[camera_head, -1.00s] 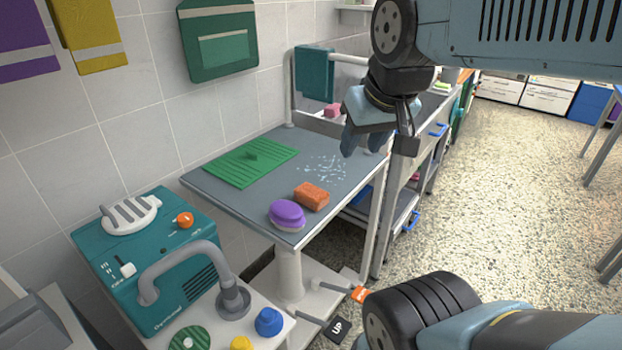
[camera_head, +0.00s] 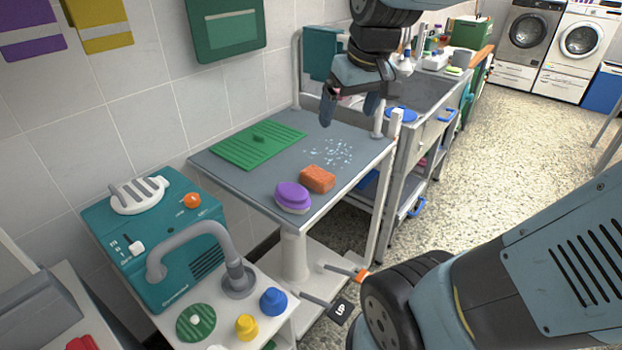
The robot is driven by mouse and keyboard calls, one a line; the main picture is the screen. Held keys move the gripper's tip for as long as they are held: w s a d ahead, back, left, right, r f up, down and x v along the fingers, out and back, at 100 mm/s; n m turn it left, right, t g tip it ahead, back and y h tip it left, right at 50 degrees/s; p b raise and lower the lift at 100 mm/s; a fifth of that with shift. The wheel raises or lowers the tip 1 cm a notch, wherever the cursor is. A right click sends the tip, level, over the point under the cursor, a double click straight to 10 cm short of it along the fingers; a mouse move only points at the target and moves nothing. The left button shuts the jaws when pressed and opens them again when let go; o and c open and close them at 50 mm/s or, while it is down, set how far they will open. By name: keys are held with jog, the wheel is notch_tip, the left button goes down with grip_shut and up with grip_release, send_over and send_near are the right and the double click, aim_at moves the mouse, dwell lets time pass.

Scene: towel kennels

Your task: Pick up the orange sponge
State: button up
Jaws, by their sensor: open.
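The orange sponge (camera_head: 318,179) lies on the grey table top (camera_head: 258,184), near its front right part. It is a small block with a rough surface. My gripper (camera_head: 348,112) is above the back right part of the table, beyond the sponge and higher than it. Its fingers point down, spread apart, with nothing between them. Nothing hides the sponge.
A purple-and-white oval brush or sponge (camera_head: 292,196) sits just left of the orange sponge. A green ribbed mat (camera_head: 258,146) lies at the back left. Whitish spots mark the table behind the sponge. A teal machine (camera_head: 160,245) stands at the left, and a white post (camera_head: 394,130) rises at the right corner.

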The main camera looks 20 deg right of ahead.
jog(key=w+f+n+g, duration=0.2)
jog(key=w+f, duration=0.4)
jog(key=w, duration=0.4)
jog(key=n+g, duration=0.2)
send_over(316, 173)
notch_tip(316, 173, down, 8)
jog(key=shift+h, duration=0.3)
jog(key=f, duration=0.5)
jog(key=w+f, duration=0.1)
jog(key=f, duration=0.2)
jog(key=shift+d+f, duration=0.15)
jog(key=shift+f, duration=0.05)
jog(key=shift+s+f, duration=0.2)
jog(key=shift+f, duration=1.2)
jog(key=shift+s+f, duration=0.2)
jog(key=shift+f, duration=1.2)
jog(key=shift+c, duration=0.4)
jog(key=c, duration=0.9)
jog(key=shift+r, duration=0.15)
jog(key=shift+c, duration=0.2)
